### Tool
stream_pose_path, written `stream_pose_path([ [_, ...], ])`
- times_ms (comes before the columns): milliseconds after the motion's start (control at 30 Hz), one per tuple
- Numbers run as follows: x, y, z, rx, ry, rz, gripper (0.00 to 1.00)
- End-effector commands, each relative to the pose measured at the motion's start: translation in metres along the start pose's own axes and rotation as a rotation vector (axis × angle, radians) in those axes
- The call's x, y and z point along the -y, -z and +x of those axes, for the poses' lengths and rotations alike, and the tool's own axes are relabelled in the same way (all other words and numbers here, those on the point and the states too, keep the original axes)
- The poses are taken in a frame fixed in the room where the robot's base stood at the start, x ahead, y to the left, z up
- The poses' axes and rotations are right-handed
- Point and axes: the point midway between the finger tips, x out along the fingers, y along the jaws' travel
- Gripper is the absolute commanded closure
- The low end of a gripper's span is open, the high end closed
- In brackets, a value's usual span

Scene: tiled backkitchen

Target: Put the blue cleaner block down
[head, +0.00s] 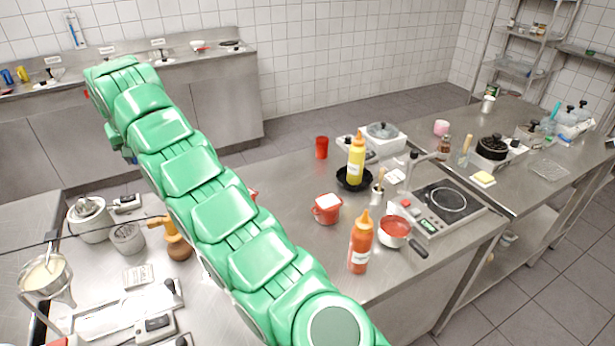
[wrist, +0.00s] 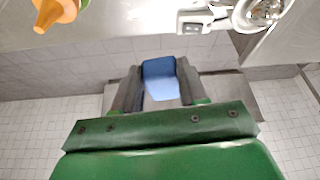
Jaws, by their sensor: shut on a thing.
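In the wrist view my gripper (wrist: 159,88) is shut on the blue cleaner block (wrist: 159,69), with one dark finger on each side of it. The block's upper part is darker blue and its lower part is pale. In the head view my green arm reaches from the bottom middle to the upper left, toward the back counter (head: 215,72). The block and the fingertips are hidden behind the arm there. I cannot tell from these frames whether the block touches any surface.
A near steel counter (head: 85,275) holds a lidded pot (head: 90,218) and an orange-topped bottle (head: 176,240). The middle counter carries a red sauce bottle (head: 361,243), a yellow bottle (head: 356,160) and a hot plate (head: 447,200). Tiled floor (head: 300,125) separates the counters.

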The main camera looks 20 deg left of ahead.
Motion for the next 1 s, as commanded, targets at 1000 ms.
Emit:
stream_pose_path([
  [1000, -0.128, -0.004, -0.018, 0.001, -0.016, 0.04, 0.9],
])
